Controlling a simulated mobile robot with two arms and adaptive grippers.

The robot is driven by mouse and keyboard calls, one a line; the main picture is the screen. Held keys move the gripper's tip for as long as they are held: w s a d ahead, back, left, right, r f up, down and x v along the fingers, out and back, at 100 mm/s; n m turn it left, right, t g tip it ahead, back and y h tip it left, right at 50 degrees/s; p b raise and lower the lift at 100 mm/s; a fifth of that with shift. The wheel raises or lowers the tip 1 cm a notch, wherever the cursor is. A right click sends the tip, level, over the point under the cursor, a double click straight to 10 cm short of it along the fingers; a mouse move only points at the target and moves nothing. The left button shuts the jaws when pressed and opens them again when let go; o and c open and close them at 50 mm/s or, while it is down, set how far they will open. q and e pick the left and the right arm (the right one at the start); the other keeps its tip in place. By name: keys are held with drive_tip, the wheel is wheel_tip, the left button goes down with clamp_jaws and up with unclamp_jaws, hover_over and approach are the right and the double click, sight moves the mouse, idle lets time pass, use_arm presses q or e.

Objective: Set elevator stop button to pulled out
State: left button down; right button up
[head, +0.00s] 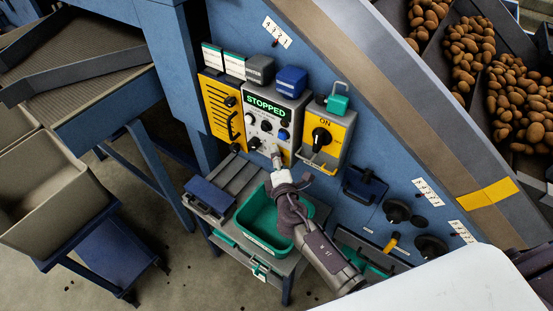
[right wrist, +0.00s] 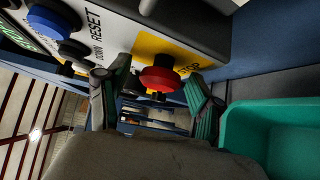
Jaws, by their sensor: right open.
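The elevator stop button is a red mushroom head (right wrist: 160,76) on a yellow plate marked STOP, at the lower edge of the control box in the right wrist view. My right gripper (right wrist: 156,98) is open, with one finger on each side of the button and visible gaps to it. Whether the button is in or out is hard to tell. In the head view my right gripper (head: 276,158) is at the bottom of the grey control box (head: 291,101) and hides the button. The box's display (head: 268,107) reads STOPPED. My left gripper is not in view.
A blue button (right wrist: 54,18) sits beside RESET and DOWN labels. A yellow ON switch box (head: 338,131) is right of the control box, a yellow panel (head: 217,108) left. A green tub (right wrist: 270,125) stands close below my right gripper. Potatoes (head: 465,65) lie upper right.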

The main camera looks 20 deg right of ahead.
drive_tip(key=shift+c, duration=0.3)
clamp_jaws()
drive_tip(key=shift+s+a+f+b, duration=0.1)
drive_tip(key=shift+s+a+b, duration=0.4)
drive_tip(key=shift+a, duration=0.3)
drive_tip(key=shift+o, duration=0.3)
unclamp_jaws()
drive_tip(key=shift+s, duration=0.15)
drive_tip(key=s+a+r, duration=0.1)
drive_tip(key=s+r, duration=0.1)
drive_tip(key=s, duration=0.9)
drive_tip(key=shift+s+a, duration=0.3)
drive_tip(key=shift+s, duration=0.1)
drive_tip(key=shift+f, duration=0.1)
